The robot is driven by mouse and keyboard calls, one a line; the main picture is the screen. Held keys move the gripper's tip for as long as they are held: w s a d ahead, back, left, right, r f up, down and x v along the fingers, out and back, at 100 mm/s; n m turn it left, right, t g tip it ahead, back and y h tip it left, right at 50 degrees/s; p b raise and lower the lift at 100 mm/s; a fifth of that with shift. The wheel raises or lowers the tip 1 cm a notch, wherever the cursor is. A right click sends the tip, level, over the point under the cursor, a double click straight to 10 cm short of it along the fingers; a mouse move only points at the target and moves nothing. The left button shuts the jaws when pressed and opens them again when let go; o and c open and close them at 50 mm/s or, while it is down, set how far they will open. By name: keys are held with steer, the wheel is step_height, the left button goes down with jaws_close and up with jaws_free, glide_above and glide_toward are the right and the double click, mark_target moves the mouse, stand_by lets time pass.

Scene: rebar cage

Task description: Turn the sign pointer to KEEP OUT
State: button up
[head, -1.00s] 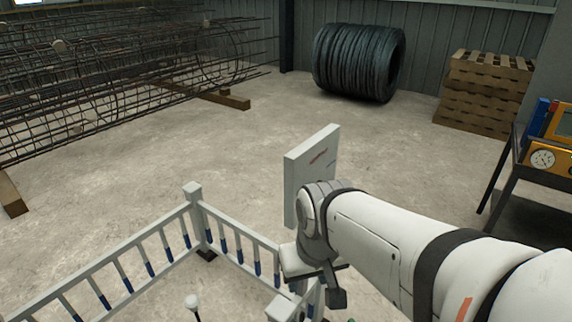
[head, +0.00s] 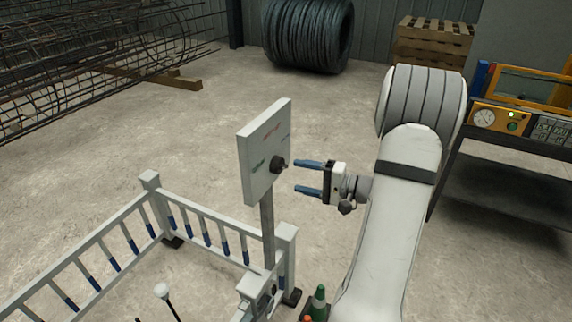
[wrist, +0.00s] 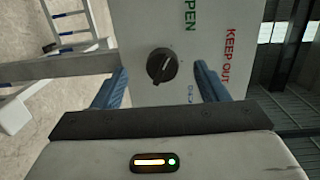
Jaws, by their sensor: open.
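The white sign board (head: 262,140) stands on a grey post, with a dark knob (head: 278,164) low on its face. In the wrist view the black knob (wrist: 161,66) has a raised, slanted ridge; which label it points to is hard to tell. Green OPEN (wrist: 189,16) and red KEEP OUT (wrist: 231,56) lettering show, with small blue lettering (wrist: 190,94) partly hidden by a finger. My gripper (head: 296,176) is open and empty, its blue fingers facing the board just right of the knob. In the wrist view the knob lies between the fingers, ahead of them and apart.
A white railing (head: 215,218) stands around the post's left and front. An orange-panelled bench (head: 500,118) is at right. A wire coil (head: 308,35), pallets (head: 433,42) and rebar cages (head: 90,50) are behind.

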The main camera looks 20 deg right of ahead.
mark_target(285, 167)
steer(key=shift+m+t+h, duration=0.3)
steer(key=shift+t, duration=0.3)
steer(key=w, duration=0.2)
steer(key=w+a+p, duration=0.1)
steer(key=w, duration=0.1)
steer(key=w+a, duration=0.1)
steer(key=w, duration=0.1)
steer(key=shift+w+a+f+p, duration=0.15)
steer(key=shift+w+a+p, duration=0.05)
steer(key=shift+p, duration=0.15)
